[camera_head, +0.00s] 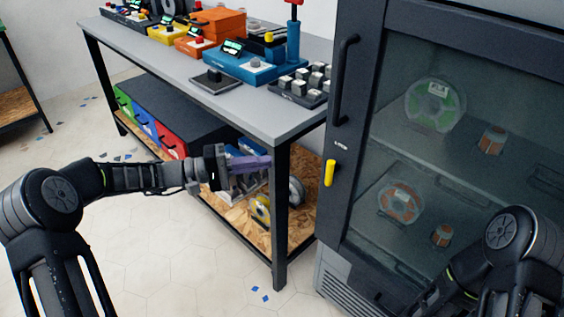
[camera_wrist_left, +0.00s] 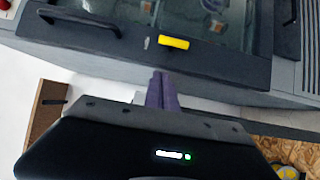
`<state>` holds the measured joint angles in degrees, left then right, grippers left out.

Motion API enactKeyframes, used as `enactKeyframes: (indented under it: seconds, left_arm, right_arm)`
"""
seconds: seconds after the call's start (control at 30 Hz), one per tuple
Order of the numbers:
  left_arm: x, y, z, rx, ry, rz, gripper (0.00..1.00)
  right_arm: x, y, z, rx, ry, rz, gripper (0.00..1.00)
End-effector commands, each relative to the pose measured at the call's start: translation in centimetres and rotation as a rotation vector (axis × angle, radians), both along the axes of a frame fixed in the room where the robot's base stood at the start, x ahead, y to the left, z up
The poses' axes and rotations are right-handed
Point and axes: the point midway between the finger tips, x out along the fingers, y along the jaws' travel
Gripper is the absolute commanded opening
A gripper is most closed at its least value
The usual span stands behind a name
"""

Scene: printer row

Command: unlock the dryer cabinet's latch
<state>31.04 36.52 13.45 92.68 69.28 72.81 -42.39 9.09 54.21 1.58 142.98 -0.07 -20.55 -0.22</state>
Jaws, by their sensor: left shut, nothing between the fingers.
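The dryer cabinet (camera_head: 345,237) stands at the right with a dark frame and a glass door (camera_head: 455,135). Its yellow latch (camera_head: 329,173) sits upright on the door frame below the black handle (camera_head: 342,80). In the left wrist view the latch (camera_wrist_left: 174,43) lies ahead of the fingers, apart from them. My left gripper (camera_head: 268,162) is shut and empty, left of the latch, in front of the table's lower part; its purple fingers also show in the left wrist view (camera_wrist_left: 162,78). My right arm is at the lower right; its gripper is not visible.
A grey table (camera_head: 150,45) left of the cabinet carries several colourful devices. Its wooden lower shelf (camera_head: 238,214) holds bins and spools, and its front leg (camera_head: 280,215) stands near my left gripper. Spools sit behind the glass. The tiled floor in front is mostly clear.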

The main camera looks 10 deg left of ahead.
Motion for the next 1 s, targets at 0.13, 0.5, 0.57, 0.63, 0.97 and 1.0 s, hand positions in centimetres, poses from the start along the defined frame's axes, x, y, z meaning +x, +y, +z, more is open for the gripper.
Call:
enactKeyframes:
  seconds: [0.13,0.5,0.57,0.63,0.97,1.0]
  left_arm:
    - [0.5,-1.8,0.0,0.000,0.000,-0.004,0.00]
    - [3.0,-8.6,0.0,0.000,0.000,-0.005,0.00]
    - [3.0,-9.5,0.0,0.001,0.001,-0.003,0.00]
    - [2.4,-10.5,0.0,0.001,0.001,-0.004,0.00]
    - [1.5,-12.5,0.0,0.001,0.001,-0.001,0.00]
    - [1.5,-12.5,0.0,0.001,0.001,0.000,0.00]
  right_arm:
    - [0.0,0.0,0.0,0.000,0.000,0.000,0.36]
    - [0.0,0.0,-0.1,0.000,0.000,0.000,0.36]
    - [0.0,0.0,-0.1,0.000,0.000,0.000,0.36]
    - [0.0,0.0,-0.1,0.000,0.000,0.000,0.36]
    - [0.0,0.0,-0.1,0.000,0.000,0.000,0.36]
    - [0.0,0.0,-0.1,0.000,0.000,0.000,0.36]
